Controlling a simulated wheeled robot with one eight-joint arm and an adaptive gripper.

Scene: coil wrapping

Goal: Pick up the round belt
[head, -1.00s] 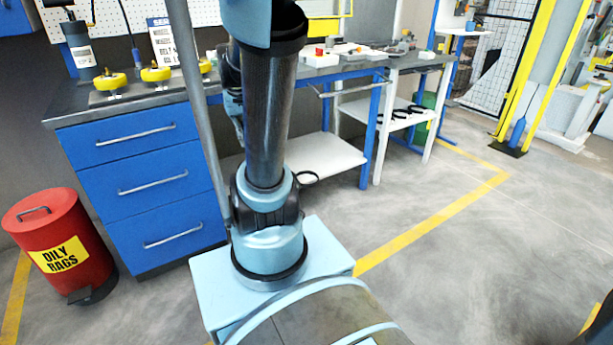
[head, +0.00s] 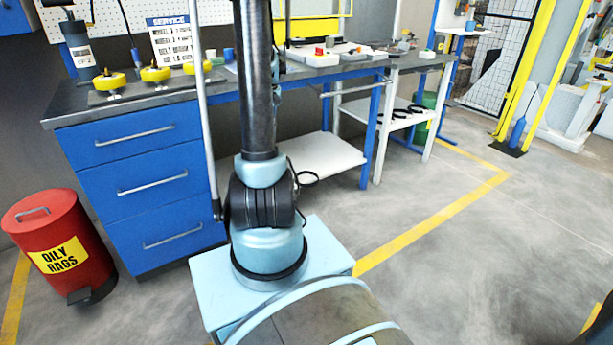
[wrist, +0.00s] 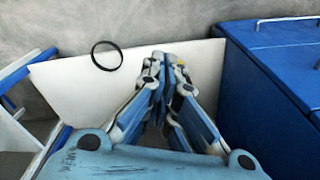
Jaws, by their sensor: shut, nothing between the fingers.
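The round belt is a thin black ring. In the wrist view the belt (wrist: 93,57) lies at the edge of a white lower shelf (wrist: 65,85), partly past the edge over the grey floor. The gripper is not clearly visible in the head view.
A blue drawer cabinet (head: 140,180) stands left of the shelf; it also shows close on the right in the wrist view (wrist: 265,80). The workbench top (head: 330,70) is above the shelf. More black rings (head: 400,112) lie on another shelf. A red bin (head: 55,245) stands left.

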